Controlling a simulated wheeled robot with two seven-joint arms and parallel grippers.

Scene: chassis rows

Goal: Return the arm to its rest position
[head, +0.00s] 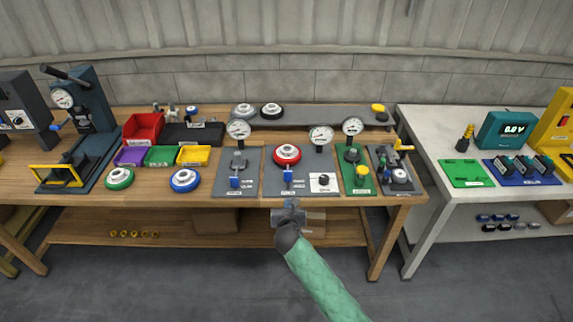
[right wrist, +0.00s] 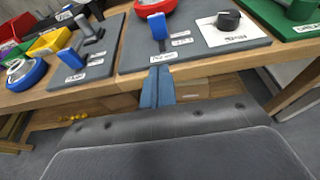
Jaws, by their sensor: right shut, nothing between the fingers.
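My right gripper (head: 291,205) is at the front edge of the wooden bench, just in front of the middle grey plate (head: 272,184). My green-sleeved right arm comes up from the bottom of the head view. In the right wrist view the blue fingers (right wrist: 157,88) are together with nothing between them, pointing at the plate's front label. The plate bears a red ring part (head: 287,153), a blue lever (head: 287,176) and a white block with a black knob (head: 323,181). My left gripper is not in view.
Left of the gripper stands a grey plate with a blue lever (head: 235,182); to the right is a green plate (head: 362,186). Coloured bins (head: 143,127) and a press (head: 90,110) stand further left. A white table (head: 435,180) is at right. The floor in front is clear.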

